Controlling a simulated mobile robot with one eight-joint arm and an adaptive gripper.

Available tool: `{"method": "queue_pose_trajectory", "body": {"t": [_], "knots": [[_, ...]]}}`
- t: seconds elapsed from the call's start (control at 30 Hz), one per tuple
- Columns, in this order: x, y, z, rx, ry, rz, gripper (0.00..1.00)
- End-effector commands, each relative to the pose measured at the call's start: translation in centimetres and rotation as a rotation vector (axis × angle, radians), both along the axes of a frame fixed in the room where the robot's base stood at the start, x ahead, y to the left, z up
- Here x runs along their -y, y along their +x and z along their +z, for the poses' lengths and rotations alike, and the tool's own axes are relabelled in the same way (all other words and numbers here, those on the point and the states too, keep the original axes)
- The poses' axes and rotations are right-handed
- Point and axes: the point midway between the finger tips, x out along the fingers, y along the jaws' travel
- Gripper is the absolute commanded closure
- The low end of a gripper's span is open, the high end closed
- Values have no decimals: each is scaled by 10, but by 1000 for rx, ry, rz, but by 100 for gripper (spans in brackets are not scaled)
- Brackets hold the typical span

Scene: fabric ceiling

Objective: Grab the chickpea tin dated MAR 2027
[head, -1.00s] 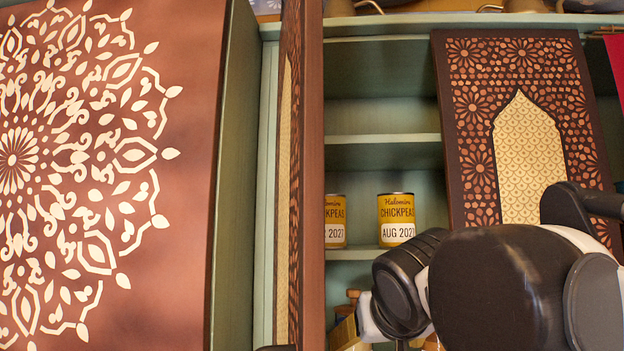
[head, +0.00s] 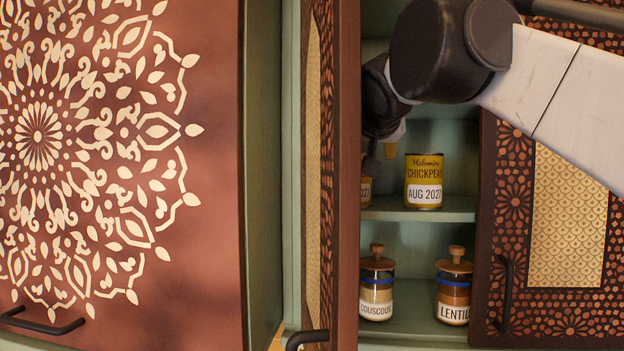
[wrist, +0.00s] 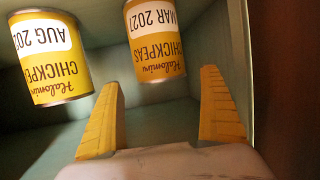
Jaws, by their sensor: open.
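The chickpea tin dated MAR 2027 (wrist: 155,42) is yellow with a white date band and appears upside down in the wrist view. In the head view this left tin (head: 366,193) is mostly hidden by a door edge and my arm. The chickpea tin dated AUG 2027 (head: 424,182) stands to its right on the same shelf; it also shows at left in the wrist view (wrist: 50,62). My gripper (wrist: 162,80) is open and empty, its yellow fingers pointing toward the MAR 2027 tin, which lies between their directions. In the head view my gripper is largely hidden.
An open patterned door (head: 348,230) stands close on the left of the tins; another door (head: 500,210) is at right. The shelf below holds a couscous jar (head: 377,290) and a lentils jar (head: 453,295). A dark brown panel borders the right of the wrist view.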

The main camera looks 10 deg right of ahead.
Motion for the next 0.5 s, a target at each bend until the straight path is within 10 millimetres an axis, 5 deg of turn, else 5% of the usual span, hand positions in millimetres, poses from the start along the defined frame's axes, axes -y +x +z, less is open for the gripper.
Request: {"method": "queue_pose_trajectory", "body": {"t": [0.2,0.43,0.5], "knots": [[2,28,-8,1,0,0,9],[2,30,-9,1,0,1,9],[2,30,-9,1,0,1,24]]}}
